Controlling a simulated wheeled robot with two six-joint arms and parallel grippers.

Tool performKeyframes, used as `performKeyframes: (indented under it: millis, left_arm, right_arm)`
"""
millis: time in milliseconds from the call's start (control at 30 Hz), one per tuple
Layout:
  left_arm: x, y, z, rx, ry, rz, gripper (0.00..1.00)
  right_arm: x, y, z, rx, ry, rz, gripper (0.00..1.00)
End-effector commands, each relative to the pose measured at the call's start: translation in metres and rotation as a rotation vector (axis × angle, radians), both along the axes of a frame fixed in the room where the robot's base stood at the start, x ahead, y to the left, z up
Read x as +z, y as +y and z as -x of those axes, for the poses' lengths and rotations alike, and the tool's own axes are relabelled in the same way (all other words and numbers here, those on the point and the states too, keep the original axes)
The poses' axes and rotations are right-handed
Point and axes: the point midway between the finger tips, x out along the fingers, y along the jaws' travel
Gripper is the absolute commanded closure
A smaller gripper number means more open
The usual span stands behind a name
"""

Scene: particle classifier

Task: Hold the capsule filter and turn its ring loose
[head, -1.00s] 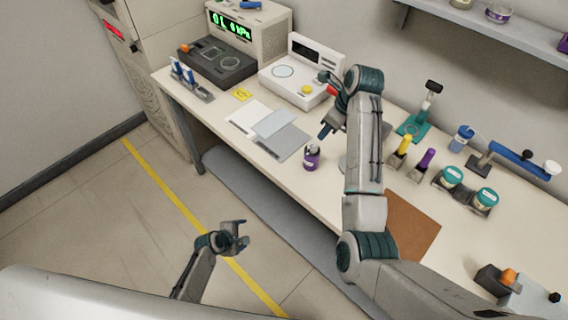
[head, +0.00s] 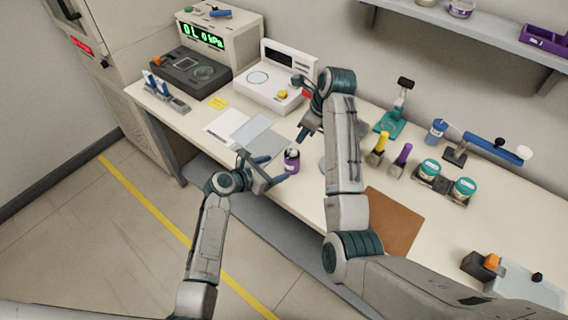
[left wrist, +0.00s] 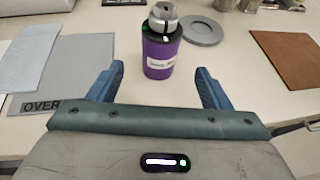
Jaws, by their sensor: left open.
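The capsule filter appears to be the purple cylinder (head: 291,164) standing upright near the bench's front edge; in the left wrist view it shows a white label on its purple body (left wrist: 157,56). A grey ring-like top (left wrist: 163,18) sits above a dark band. My left gripper (head: 274,168) is open and empty, pointing at the cylinder from the front edge. In the left wrist view its two blue fingers (left wrist: 159,72) lie left and right of the cylinder, nearer the camera and apart from it. My right gripper (head: 306,128) hangs above and behind the cylinder; its jaws are unclear.
Grey and white sheets (head: 222,127) lie left of the cylinder. A grey round disc (left wrist: 201,30) lies behind it to the right. A brown mat (head: 393,222), yellow and purple-topped bottles (head: 400,160) and teal-lidded jars (head: 430,167) stand farther right. A white instrument (head: 262,95) is at the back.

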Motion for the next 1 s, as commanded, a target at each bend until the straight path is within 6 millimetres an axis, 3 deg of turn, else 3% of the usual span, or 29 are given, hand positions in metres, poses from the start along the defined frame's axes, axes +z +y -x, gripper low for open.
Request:
performKeyframes:
  millis: [400,900,933,1000]
  left_arm:
    - [-0.027,-0.048,-0.046,-0.002,0.000,-0.002,0.28]
    - [-0.033,-0.058,-0.055,0.000,-0.002,-0.003,0.28]
    - [-0.033,-0.058,-0.055,0.000,-0.002,-0.003,0.30]
    - [-0.033,-0.058,-0.055,0.000,-0.002,-0.003,0.44]
  right_arm:
    - [0.000,0.000,0.000,0.000,0.000,0.000,0.64]
    - [0.000,0.000,0.000,0.000,0.000,0.000,0.64]
    - [0.000,0.000,0.000,0.000,0.000,0.000,0.64]
    - [0.000,0.000,0.000,0.000,0.000,0.000,0.64]
